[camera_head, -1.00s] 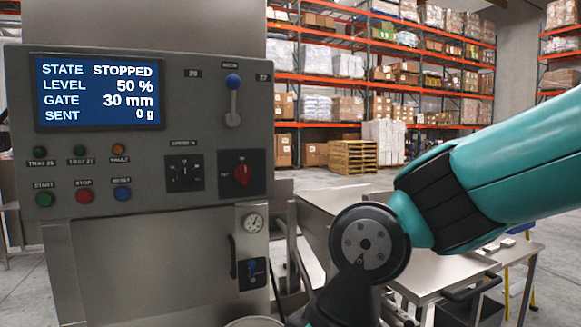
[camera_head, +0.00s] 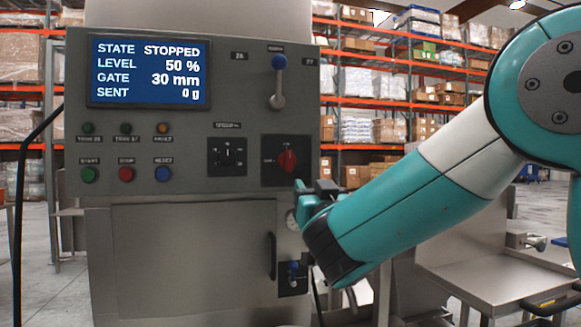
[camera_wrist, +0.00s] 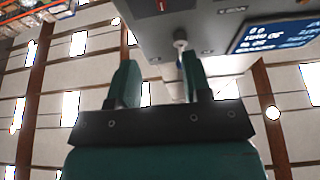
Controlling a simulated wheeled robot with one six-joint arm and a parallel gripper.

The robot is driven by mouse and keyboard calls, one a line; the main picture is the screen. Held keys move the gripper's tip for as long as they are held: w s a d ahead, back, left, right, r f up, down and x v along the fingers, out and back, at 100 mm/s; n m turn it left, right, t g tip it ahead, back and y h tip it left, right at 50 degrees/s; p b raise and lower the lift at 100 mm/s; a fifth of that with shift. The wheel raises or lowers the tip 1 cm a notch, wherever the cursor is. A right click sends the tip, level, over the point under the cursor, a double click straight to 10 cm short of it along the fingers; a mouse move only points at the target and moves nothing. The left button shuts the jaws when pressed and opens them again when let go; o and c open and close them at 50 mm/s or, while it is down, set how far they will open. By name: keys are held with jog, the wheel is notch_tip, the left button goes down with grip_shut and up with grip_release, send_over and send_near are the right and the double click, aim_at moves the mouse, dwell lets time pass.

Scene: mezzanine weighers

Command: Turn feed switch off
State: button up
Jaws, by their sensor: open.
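The control panel (camera_head: 240,110) shows a screen (camera_head: 149,72) reading STATE STOPPED, LEVEL 50 %, GATE 30 mm, SENT 0 g. A red rotary knob (camera_head: 288,160) on a black plate at its lower right looks like the feed switch; its label is too small to read. My gripper (camera_head: 314,190) is open, just below and right of this knob and apart from it. In the wrist view, my gripper's two fingers (camera_wrist: 158,82) stand apart with nothing held. A sliver of red (camera_wrist: 161,5) at the top edge appears to be the knob.
A blue-tipped lever (camera_head: 278,80) is above the red knob, and a black selector (camera_head: 227,156) is to its left. Push buttons (camera_head: 126,174) line the lower left. A steel table (camera_head: 500,280) stands at right.

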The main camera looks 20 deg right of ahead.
aim_at(290, 154)
jog(key=p+x, duration=0.3)
jog(key=x, duration=0.2)
jog(key=p+x, duration=0.4)
jog(key=x, duration=0.2)
jog(key=p+x, duration=0.4)
jog(key=x, duration=0.1)
jog(key=shift+w+r, duration=0.1)
jog(key=shift+r, duration=0.25)
jog(key=shift+w+r, duration=0.1)
jog(key=shift+w, duration=0.35)
grip_shut()
